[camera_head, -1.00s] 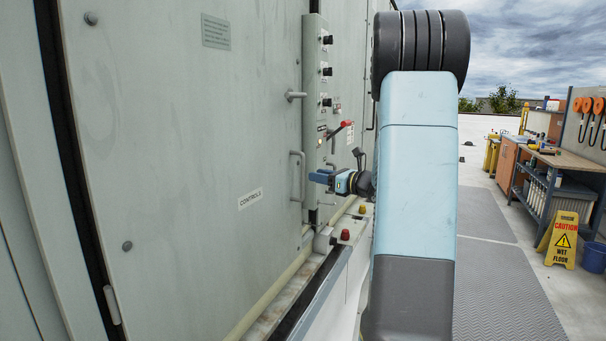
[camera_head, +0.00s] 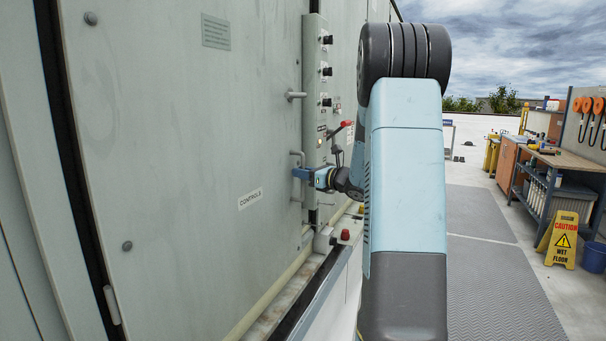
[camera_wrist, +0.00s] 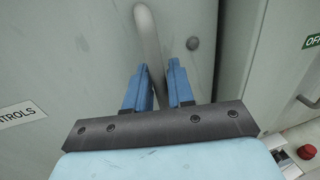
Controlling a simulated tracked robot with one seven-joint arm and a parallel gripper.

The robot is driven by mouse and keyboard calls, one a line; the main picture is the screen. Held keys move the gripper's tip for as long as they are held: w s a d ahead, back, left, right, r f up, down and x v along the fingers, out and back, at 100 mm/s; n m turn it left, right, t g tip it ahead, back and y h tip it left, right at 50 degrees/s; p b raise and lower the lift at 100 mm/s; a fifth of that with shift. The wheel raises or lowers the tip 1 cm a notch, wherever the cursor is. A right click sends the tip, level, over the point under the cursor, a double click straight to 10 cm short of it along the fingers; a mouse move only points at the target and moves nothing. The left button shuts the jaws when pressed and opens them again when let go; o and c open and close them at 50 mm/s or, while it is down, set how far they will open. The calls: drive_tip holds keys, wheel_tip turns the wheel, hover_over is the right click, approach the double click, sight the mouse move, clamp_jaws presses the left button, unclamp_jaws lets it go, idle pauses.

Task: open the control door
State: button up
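The control door (camera_head: 190,140) is a large grey-green panel on the left of the head view, with a "CONTROLS" label (camera_head: 250,198). It looks shut.
A panel of knobs (camera_head: 326,70) with a red-handled lever (camera_head: 346,124) stands right of the door. A red button (camera_head: 345,235) sits on the ledge below. A workbench (camera_head: 560,160), a yellow wet-floor sign (camera_head: 562,238) and a blue bucket (camera_head: 594,257) stand far right. The walkway between is clear.

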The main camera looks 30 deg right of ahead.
clamp_jaws()
drive_tip(key=shift+s+d, duration=0.1)
drive_tip(key=shift+s, duration=0.05)
